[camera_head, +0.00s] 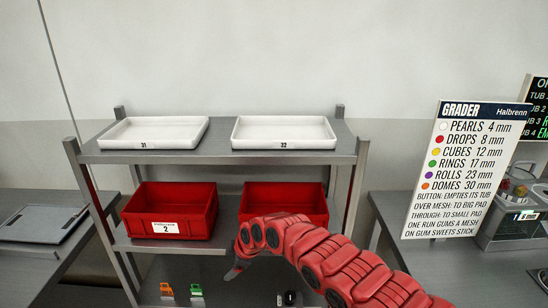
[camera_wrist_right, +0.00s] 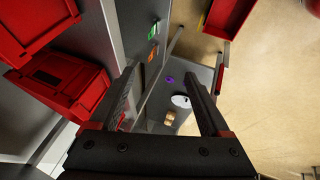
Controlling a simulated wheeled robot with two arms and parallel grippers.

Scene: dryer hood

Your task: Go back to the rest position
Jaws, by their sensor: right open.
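My right arm comes in from the lower right of the head view and bends in front of the right red bin (camera_head: 258,196). My right gripper (camera_head: 234,268) is at the arm's far end, low and left of that bin, pointing down; little of it shows there. In the right wrist view my right gripper (camera_wrist_right: 160,77) has its two dark fingers wide apart, with nothing held between them. My left gripper is in neither view.
A metal rack holds white trays (camera_head: 143,143) (camera_head: 322,143) on top and another red bin (camera_head: 150,222) labelled 2. Orange (camera_head: 167,290) and green (camera_head: 196,290) pieces stand on its lowest shelf. Side tables (camera_head: 20,275) (camera_head: 400,250) flank it. A grader sign (camera_head: 468,170) stands right.

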